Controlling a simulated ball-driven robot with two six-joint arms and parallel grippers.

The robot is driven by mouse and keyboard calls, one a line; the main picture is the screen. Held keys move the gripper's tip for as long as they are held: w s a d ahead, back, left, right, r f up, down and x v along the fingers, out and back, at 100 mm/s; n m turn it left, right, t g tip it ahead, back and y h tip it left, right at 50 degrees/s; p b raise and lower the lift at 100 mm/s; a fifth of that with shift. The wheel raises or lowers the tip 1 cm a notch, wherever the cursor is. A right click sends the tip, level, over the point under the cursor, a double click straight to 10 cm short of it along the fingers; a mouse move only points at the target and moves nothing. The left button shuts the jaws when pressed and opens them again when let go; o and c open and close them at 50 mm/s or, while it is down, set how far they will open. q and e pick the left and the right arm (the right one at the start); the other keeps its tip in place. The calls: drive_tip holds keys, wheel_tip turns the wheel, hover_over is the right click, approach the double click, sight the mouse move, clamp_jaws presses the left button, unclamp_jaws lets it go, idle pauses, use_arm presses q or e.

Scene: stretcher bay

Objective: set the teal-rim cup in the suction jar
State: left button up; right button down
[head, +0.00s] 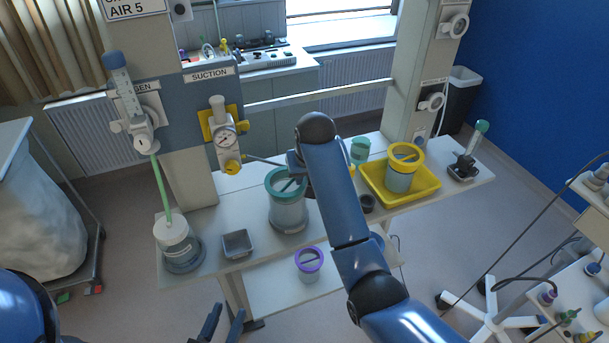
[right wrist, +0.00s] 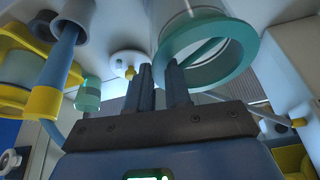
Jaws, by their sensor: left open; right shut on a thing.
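The teal-rim cup (head: 271,186) is at the middle of the shelf in the head view, with a bar across its rim. It stands at the mouth of the clear suction jar (head: 290,218); I cannot tell how deep it sits. My right gripper (right wrist: 162,80) is shut on the cup near its rim. The rim (right wrist: 245,50) shows large above the fingers in the right wrist view. My left gripper (head: 224,318) is open and empty at the bottom edge, below the shelf.
A yellow tray (head: 427,190) with a yellow-rim cup (head: 400,181) stands to the right, beside a small teal cup (head: 360,150). A small grey dish (head: 237,244) and a white-capped bottle (head: 174,238) are to the left. A purple-rim cup (head: 309,263) is lower in front.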

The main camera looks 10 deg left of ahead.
drive_tip(key=shift+s+f, duration=0.15)
drive_tip(key=shift+f, duration=0.35)
idle(0.8)
drive_tip(key=c, duration=1.4)
unclamp_jaws()
drive_tip(key=shift+a, duration=0.1)
drive_tip(key=shift+c, duration=0.2)
drive_tip(key=o, duration=0.5)
drive_tip(key=shift+a+r, duration=0.1)
drive_tip(key=shift+c, duration=0.2)
drive_tip(key=o, duration=0.5)
drive_tip(key=shift+r, duration=0.1)
drive_tip(key=shift+p+v, duration=1.45)
drive_tip(key=shift+p, duration=0.25)
drive_tip(key=shift+v, duration=2.65)
drive_tip(key=shift+r, duration=0.1)
